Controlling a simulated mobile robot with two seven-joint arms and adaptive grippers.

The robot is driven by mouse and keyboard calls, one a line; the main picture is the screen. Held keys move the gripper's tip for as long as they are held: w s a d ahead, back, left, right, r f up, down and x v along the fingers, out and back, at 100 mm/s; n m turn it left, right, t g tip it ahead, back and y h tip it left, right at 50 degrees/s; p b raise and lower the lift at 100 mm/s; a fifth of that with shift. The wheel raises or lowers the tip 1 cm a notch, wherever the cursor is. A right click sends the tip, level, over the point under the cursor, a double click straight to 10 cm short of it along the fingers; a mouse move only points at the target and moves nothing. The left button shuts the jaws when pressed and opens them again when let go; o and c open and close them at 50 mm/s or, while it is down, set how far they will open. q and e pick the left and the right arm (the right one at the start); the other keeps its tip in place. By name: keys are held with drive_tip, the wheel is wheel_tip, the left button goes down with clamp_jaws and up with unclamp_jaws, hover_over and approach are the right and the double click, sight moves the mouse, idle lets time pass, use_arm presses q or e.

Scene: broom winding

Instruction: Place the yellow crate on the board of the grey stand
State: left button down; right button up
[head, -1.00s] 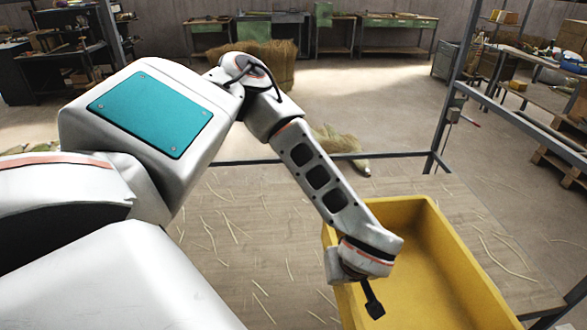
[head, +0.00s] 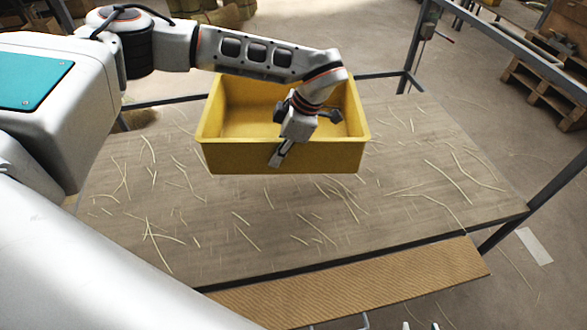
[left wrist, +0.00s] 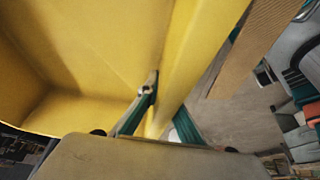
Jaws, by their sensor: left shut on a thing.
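The yellow crate (head: 235,158) is an open-topped box over the back middle of the board, roughly level. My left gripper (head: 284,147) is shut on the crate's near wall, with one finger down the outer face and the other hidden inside. The left wrist view shows the fingers (left wrist: 162,118) on either side of the yellow wall (left wrist: 195,60). The board (head: 230,225) of the grey stand is a wood-coloured surface strewn with straw. The grey stand's frame (head: 505,230) surrounds it. I cannot tell whether the crate's underside touches the board.
A brown ribbed strip (head: 370,285) runs along the board's front edge. A metal post (head: 418,45) rises at the back right corner. A wooden pallet (head: 545,90) lies on the floor to the right. The board's front and right parts hold only straw.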

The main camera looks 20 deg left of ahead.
use_arm(q)
drive_tip(key=shift+w+r+n, duration=0.2)
drive_tip(key=shift+w+n, duration=0.15)
drive_tip(key=shift+n, duration=0.55)
drive_tip(key=shift+f+g, duration=0.25)
drive_tip(key=shift+g, duration=0.05)
wheel_tip(320, 180, down, 19)
drive_tip(key=b, duration=0.3)
drive_tip(key=shift+f+b, duration=0.2)
drive_tip(key=shift+b, duration=0.2)
drive_tip(key=shift+r, duration=0.1)
use_arm(e)
drive_tip(key=shift+w+d+f, duration=0.1)
drive_tip(key=shift+d+f, duration=0.1)
drive_tip(key=shift+f, duration=0.45)
drive_tip(key=shift+w+d+f, duration=0.1)
drive_tip(key=shift+d+f, duration=0.1)
drive_tip(key=shift+f, duration=0.4)
use_arm(q)
drive_tip(key=c, duration=2.2)
unclamp_jaws()
drive_tip(key=shift+s, duration=0.1)
drive_tip(key=shift+c, duration=0.2)
